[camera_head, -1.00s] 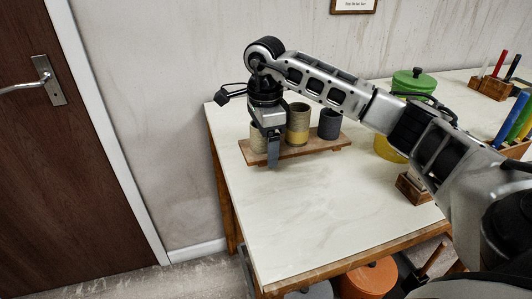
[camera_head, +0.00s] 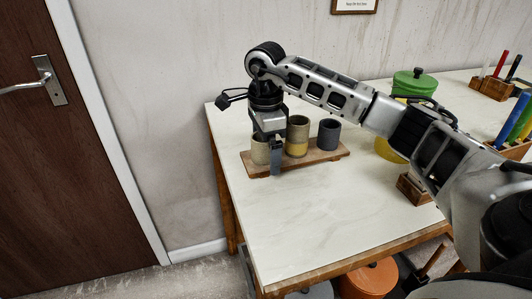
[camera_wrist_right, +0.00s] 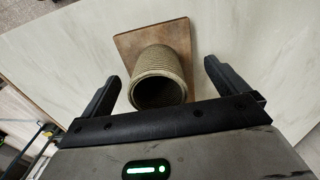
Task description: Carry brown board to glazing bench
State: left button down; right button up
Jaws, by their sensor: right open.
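The brown board (camera_head: 318,159) lies near the left back of the white-topped bench (camera_head: 320,215). It bears a beige cup (camera_head: 259,152), a yellow-and-grey cup (camera_head: 298,140) and a dark cup (camera_head: 329,134). My right gripper (camera_head: 276,170) points down at the board's left end, in front of the beige cup. In the right wrist view its jaws (camera_wrist_right: 162,78) are open, with a ribbed cup (camera_wrist_right: 160,72) showing between the fingers and the board (camera_wrist_right: 180,32) behind it. Whether a finger touches the board cannot be told. My left gripper is not in view.
A green lidded pot (camera_head: 415,83) and a yellow vessel (camera_head: 388,149) stand at the right, partly behind my arm. Marker holders (camera_head: 492,88) are at the far right. An orange pot (camera_head: 370,278) is under the bench. The front left of the benchtop is clear.

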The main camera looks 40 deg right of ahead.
notch_tip(320, 180, up, 10)
dwell(0.3)
dwell(0.4)
